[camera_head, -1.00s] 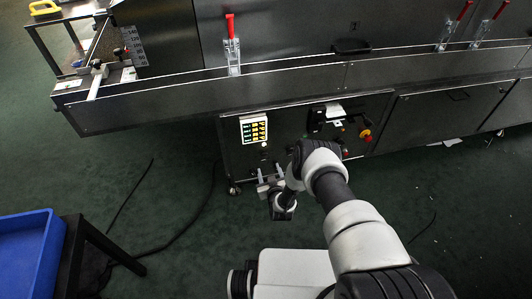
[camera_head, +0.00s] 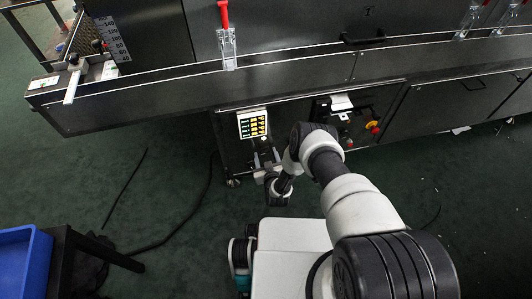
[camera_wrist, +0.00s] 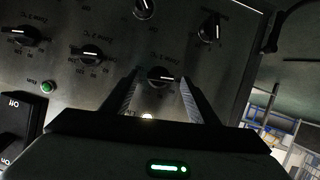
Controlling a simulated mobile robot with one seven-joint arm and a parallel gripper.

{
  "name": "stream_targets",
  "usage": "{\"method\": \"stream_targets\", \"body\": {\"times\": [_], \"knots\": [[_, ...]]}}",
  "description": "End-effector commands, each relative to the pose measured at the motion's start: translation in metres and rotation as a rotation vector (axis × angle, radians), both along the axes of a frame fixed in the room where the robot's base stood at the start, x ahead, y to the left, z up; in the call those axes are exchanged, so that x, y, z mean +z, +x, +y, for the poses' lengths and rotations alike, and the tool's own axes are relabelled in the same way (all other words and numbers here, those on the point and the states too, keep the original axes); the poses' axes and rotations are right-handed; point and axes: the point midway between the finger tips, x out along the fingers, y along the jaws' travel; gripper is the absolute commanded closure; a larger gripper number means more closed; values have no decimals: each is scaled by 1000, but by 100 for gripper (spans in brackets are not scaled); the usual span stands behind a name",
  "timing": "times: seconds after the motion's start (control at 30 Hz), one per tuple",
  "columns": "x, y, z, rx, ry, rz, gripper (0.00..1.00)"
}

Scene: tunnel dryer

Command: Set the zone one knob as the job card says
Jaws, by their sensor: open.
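Several black knobs with white pointer lines sit on a dark panel in the wrist view. One knob (camera_wrist: 160,75) shows between the fingers of my open gripper (camera_wrist: 158,86); I cannot tell whether they touch it. Other knobs are at the upper left (camera_wrist: 24,36), the left (camera_wrist: 90,54), the top (camera_wrist: 144,8) and the upper right (camera_wrist: 209,29). In the head view my gripper (camera_head: 266,160) is at the panel just below a lit display (camera_head: 252,125) with yellow readouts. I cannot make out a job card.
In the head view, a red knob-like control (camera_head: 374,127) is right of my arm. A blue bin (camera_head: 22,262) stands at lower left. Dark cables lie on the green floor.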

Motion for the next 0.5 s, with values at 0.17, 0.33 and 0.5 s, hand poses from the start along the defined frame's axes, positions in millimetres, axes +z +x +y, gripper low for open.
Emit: {"method": "stream_targets", "body": {"times": [0.17, 0.33, 0.5], "knots": [[0, 0, 0, 0, 0, 0, 49], [0, 0, 0, 0, 0, 0, 78], [0, 0, 0, 0, 2, 1, 87]]}}
